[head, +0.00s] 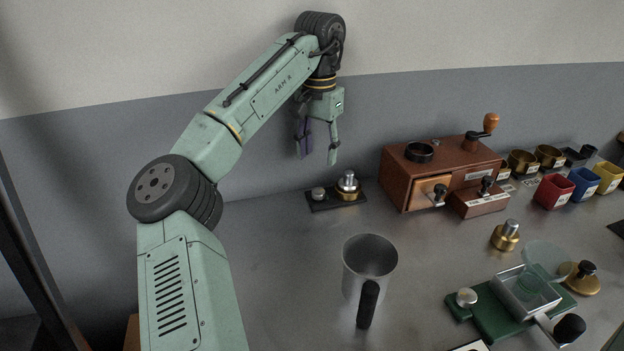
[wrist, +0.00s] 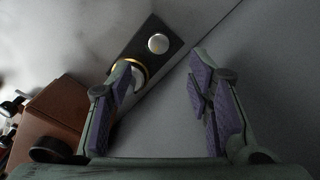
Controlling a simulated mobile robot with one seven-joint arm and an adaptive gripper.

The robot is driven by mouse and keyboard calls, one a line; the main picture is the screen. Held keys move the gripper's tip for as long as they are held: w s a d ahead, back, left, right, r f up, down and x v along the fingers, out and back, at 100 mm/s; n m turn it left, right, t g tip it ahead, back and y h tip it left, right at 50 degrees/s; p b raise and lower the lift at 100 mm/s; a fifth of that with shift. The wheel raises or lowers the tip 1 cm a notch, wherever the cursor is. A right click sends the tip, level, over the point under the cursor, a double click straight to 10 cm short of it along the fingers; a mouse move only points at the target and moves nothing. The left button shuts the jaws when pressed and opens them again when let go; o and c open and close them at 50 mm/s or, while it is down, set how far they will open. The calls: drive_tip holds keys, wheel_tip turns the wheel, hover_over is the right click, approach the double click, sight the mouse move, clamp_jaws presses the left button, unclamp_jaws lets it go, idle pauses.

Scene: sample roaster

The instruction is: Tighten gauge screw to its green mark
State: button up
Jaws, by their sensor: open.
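No part is labelled legibly as the gauge screw, and I see no green mark. A small black plate (head: 322,206) at the back wall carries a silver knob (head: 318,193) and a stepped silver piece in a brass ring (head: 347,183). In the wrist view the plate (wrist: 172,58) lies beyond my fingers, with the silver knob (wrist: 158,43) in clear sight and the brass ring (wrist: 118,66) partly hidden by the left finger. Another silver knob (head: 466,297) sits on a green base. My gripper (head: 318,150) is open and empty, above the black plate; its purple pads (wrist: 163,92) are apart.
A brown wooden box (head: 397,184) with a crank stands right of the plate. A metal jug (head: 367,262) stands in front. The green base (head: 490,318) holds a clear-lidded tray. Coloured cups (head: 553,192) line the right. The left bench is clear.

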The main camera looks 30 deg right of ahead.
sight(318, 190)
wheel_tip(318, 190, down, 10)
drive_tip(key=shift+s+r+p, duration=0.1)
drive_tip(key=shift+p, duration=0.25)
drive_tip(key=shift+c, duration=0.5)
drive_tip(key=shift+r, duration=0.1)
clamp_jaws()
